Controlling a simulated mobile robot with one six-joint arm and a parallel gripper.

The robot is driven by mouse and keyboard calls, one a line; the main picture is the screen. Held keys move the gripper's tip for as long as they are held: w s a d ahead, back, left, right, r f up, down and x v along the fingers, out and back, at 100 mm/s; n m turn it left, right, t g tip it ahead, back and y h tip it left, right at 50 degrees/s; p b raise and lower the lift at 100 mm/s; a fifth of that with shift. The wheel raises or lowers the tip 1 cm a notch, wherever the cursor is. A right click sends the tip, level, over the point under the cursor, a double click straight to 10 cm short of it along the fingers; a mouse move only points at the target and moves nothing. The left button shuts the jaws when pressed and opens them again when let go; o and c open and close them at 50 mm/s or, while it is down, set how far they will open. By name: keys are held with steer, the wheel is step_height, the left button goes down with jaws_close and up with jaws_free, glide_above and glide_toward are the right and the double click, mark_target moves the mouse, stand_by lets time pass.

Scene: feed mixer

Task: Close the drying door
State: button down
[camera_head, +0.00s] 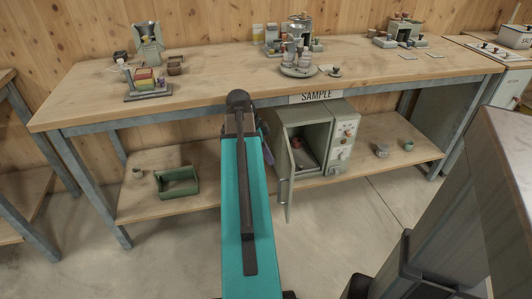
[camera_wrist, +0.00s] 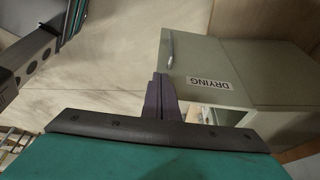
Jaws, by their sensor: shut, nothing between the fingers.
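The grey-green drying cabinet (camera_head: 318,132) stands on the lower shelf under the bench. Its door (camera_head: 285,178) hangs open, swung out to the front at the cabinet's left side, and the inside shows. In the wrist view the door (camera_wrist: 190,72) carries an upside-down DRYING label (camera_wrist: 208,83) and a slim metal handle (camera_wrist: 169,50). My gripper (camera_wrist: 160,78) is shut and empty, its fingertips beside the door's left edge in that view. I cannot tell whether they touch it. In the head view my teal arm largely hides the gripper.
A control panel with knobs (camera_head: 344,138) forms the cabinet's right side. A green open box (camera_head: 177,182) and small cups (camera_head: 382,150) stand on the lower shelf. The bench top (camera_head: 210,85) above holds several devices. The floor (camera_head: 340,225) before the cabinet is clear.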

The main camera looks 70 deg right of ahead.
steer(key=s+d+f+b, duration=0.1)
steer(key=s+d+f, duration=0.2)
steer(key=s+f, duration=0.2)
steer(key=shift+s, duration=0.15)
steer(key=shift+s, duration=0.1)
stand_by(0.7)
